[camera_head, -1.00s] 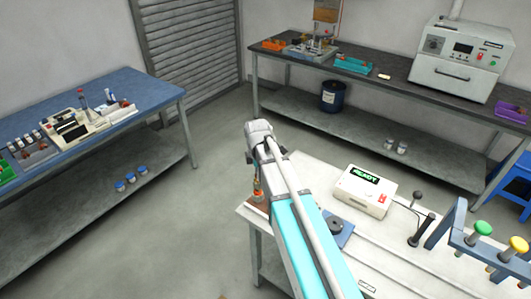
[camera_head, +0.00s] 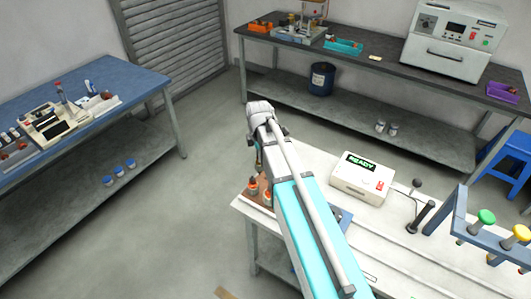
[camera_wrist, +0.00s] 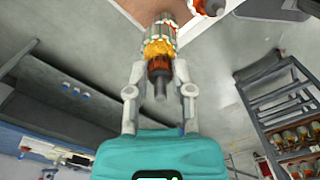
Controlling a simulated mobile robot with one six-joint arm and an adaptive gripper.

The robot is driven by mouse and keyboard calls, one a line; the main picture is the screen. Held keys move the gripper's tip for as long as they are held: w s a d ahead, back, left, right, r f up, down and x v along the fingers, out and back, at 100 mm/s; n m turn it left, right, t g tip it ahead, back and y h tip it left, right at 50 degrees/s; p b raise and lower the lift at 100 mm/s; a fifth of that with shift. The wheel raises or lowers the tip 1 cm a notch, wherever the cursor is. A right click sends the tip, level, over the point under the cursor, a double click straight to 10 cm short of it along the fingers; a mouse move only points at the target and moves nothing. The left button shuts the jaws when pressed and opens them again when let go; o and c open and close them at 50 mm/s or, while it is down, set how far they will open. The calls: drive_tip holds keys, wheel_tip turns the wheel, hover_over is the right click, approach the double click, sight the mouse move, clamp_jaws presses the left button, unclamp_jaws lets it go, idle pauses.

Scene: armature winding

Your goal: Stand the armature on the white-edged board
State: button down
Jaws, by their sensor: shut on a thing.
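The armature (camera_wrist: 160,46) has a grey slotted core, yellow windings, a copper-coloured commutator and a steel shaft. My gripper (camera_wrist: 160,85) is shut on it near the commutator, and the core points away from the palm. A brown board with a pale edge (camera_wrist: 136,9) lies beyond the armature's far end in the wrist view; I cannot tell whether they touch. In the head view the board (camera_head: 251,190) is at the left corner of the white table, with orange-topped armatures standing on it. My arm hides most of my gripper there.
The white table (camera_head: 312,163) carries a box reading READY (camera_head: 362,180), a lever (camera_head: 417,192) and a blue rack with coloured knobs (camera_head: 470,220). A blue bench (camera_head: 120,80) stands left and a dark bench (camera_head: 380,62) behind. The floor between is clear.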

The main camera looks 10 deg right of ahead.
drive_tip(key=w+d+f+m+b, duration=0.1)
drive_tip(key=w+d+f+b, duration=0.2)
drive_tip(key=w+f+b, duration=0.1)
drive_tip(key=shift+w+d+f+m+b, duration=0.3)
drive_tip(key=shift+w+f+b, duration=0.15)
drive_tip(key=shift+w, duration=0.4)
drive_tip(key=shift+f, duration=0.3)
drive_tip(key=shift+f+b, duration=2)
drive_tip(key=shift+b, duration=0.15)
drive_tip(key=shift+f+b, duration=1.25)
drive_tip(key=shift+c, duration=2.1)
unclamp_jaws()
drive_tip(key=shift+r, duration=0.15)
